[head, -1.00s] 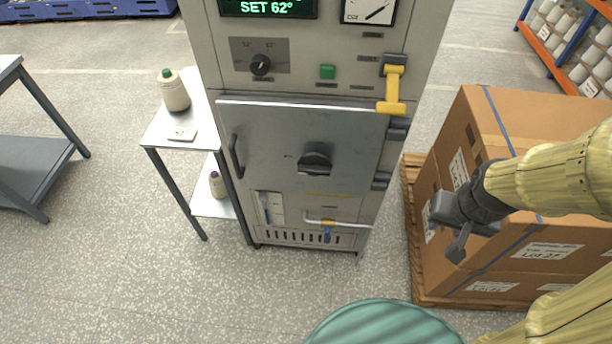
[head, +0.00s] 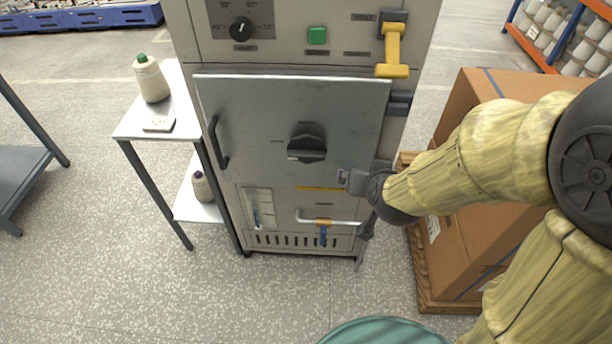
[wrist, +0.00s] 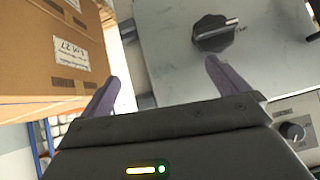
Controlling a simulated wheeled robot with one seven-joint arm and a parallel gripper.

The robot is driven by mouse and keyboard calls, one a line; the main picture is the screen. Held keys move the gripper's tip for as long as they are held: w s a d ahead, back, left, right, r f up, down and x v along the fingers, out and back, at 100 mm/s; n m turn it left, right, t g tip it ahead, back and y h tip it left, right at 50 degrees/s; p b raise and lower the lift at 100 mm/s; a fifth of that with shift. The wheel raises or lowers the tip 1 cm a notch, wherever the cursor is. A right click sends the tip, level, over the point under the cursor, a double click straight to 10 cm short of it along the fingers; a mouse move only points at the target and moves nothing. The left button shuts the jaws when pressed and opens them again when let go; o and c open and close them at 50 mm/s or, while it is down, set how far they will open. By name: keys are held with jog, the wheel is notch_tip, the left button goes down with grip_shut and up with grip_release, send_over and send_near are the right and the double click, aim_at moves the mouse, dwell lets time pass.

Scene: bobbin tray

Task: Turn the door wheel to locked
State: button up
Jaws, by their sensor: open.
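The door wheel is a dark knob (head: 307,146) with a raised grip bar, set in the grey metal cabinet door (head: 255,115). Small lettering beside it is too small to read for sure. The knob also shows at the upper middle of the wrist view (wrist: 213,33). The door looks shut, with a dark handle (head: 219,143) on its left side. My gripper (head: 348,180) is at the door's lower right, to the right of and below the knob and apart from it. In the wrist view its two fingers (wrist: 163,90) are spread with nothing between them.
A yellow lever (head: 393,50) sticks out at the cabinet's upper right. Stacked cartons (head: 480,235) stand close on the right. A side table (head: 178,126) with a bottle (head: 151,79) stands on the left.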

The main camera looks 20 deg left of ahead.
jog(key=s+a+f+t+b, duration=0.2)
jog(key=a+f+t+b, duration=0.2)
jog(key=b, duration=0.5)
jog(key=s+a+f+t+y+b, duration=0.1)
jog(key=s+a+f+t+b, duration=0.2)
jog(key=a+f+b, duration=0.4)
jog(key=shift+s+a+f+n+t+y+b, duration=0.15)
jog(key=shift+s+a+n+t+y+b, duration=0.35)
jog(key=shift+a+b, duration=0.7)
jog(key=shift+w, duration=0.2)
send_near(306, 158)
jog(key=x, duration=0.9)
jog(key=shift+w+a+f+p, duration=0.1)
jog(key=shift+w+p, duration=0.2)
jog(key=shift+w, duration=0.05)
jog(key=c, duration=0.6)
